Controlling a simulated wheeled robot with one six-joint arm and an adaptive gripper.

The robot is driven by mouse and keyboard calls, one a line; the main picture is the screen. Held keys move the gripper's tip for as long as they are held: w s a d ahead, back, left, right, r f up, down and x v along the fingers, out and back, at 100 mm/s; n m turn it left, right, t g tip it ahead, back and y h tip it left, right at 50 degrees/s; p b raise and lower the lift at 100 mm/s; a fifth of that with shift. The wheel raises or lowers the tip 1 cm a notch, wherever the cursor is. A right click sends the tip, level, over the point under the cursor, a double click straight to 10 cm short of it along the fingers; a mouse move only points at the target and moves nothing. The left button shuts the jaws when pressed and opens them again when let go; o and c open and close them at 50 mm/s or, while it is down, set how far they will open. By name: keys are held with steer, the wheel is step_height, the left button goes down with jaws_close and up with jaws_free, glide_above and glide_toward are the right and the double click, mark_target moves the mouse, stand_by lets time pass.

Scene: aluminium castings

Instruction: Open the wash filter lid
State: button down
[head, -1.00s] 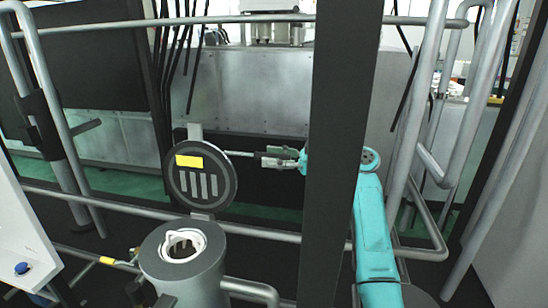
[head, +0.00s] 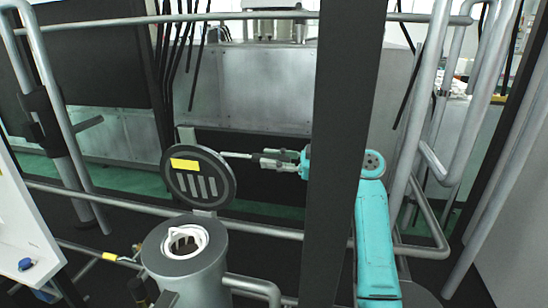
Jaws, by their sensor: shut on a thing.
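The wash filter housing (head: 187,275) is a grey metal cylinder at the bottom, left of centre in the head view. Its top is uncovered, with a white ring (head: 185,243) around the opening. The round dark lid (head: 198,190), with a yellow label and pale slots, stands raised behind the opening, tilted, its lower edge close to the housing's rear rim. A thin light rod (head: 236,155) runs from the lid's right side to my gripper (head: 262,160). My gripper is shut on this rod; the exact contact is small and hard to see.
A dark upright post (head: 345,120) hides part of my arm. A horizontal rail (head: 110,202) passes behind the housing, and a pipe (head: 255,286) leaves its right side. Thick grey tubes stand at right. A white panel with a blue knob (head: 25,264) is at lower left.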

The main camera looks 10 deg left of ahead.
steer(key=c, duration=1)
jaws_free()
steer(key=d, duration=1.2)
steer(key=shift+s, duration=0.2)
steer(key=shift+d+f, duration=0.1)
